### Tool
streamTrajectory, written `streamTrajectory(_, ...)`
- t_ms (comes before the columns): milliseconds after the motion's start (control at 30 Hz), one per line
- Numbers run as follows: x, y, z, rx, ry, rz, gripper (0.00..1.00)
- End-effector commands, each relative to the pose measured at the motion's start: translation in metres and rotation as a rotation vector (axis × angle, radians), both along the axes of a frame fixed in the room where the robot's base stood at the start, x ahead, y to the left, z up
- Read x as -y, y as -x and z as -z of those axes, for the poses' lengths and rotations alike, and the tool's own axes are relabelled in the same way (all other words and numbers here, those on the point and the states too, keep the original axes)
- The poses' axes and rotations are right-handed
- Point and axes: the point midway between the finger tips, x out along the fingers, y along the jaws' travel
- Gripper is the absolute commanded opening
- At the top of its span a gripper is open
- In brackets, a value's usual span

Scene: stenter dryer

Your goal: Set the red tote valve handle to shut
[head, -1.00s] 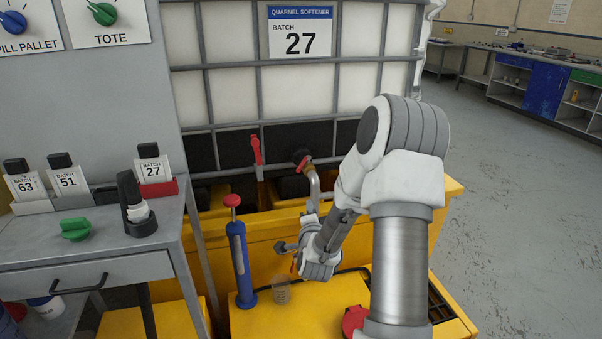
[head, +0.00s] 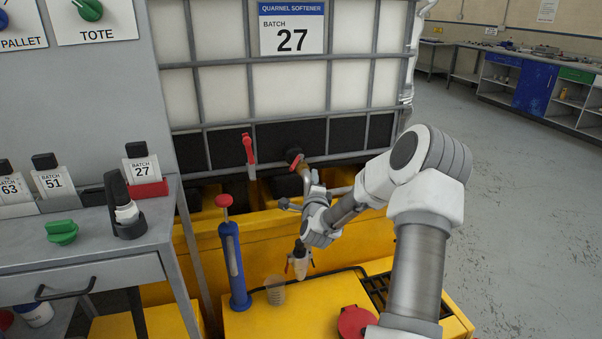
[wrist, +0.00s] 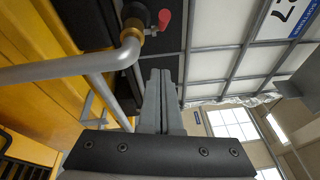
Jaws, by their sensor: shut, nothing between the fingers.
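The tote's brass valve (head: 303,165) is low on the front of the caged white tote (head: 290,90). Its red handle (head: 293,154) is small and partly obscured in the head view. In the wrist view the red handle (wrist: 164,20) sticks out to the right of the brass body (wrist: 133,27), above a bent grey pipe (wrist: 75,67). My gripper (wrist: 160,72) is shut and empty, its fingers pointing toward the tote just below and right of the handle, apparently not touching it. In the head view my gripper (head: 312,177) is close under the valve.
A separate upright red lever (head: 248,148) stands left of the valve. A blue pump with a red knob (head: 232,255), a clear cup (head: 275,290) and a white bottle-like item (head: 299,262) are on the yellow base. A grey bench (head: 90,250) is at left; open floor (head: 530,220) is at right.

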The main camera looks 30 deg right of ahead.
Motion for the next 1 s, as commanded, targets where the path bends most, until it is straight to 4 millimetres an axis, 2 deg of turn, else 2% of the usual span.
streamTrajectory(100, 0.01, -0.016, 0.0, 0.001, 0.0, 0.001, 0.0)
streamTrajectory(200, -0.005, -0.028, -0.004, 0.0, -0.001, -0.003, 0.0)
streamTrajectory(333, -0.015, -0.037, -0.007, -0.001, 0.0, -0.002, 0.0)
streamTrajectory(1000, -0.02, -0.044, -0.008, -0.001, 0.001, 0.006, 0.0)
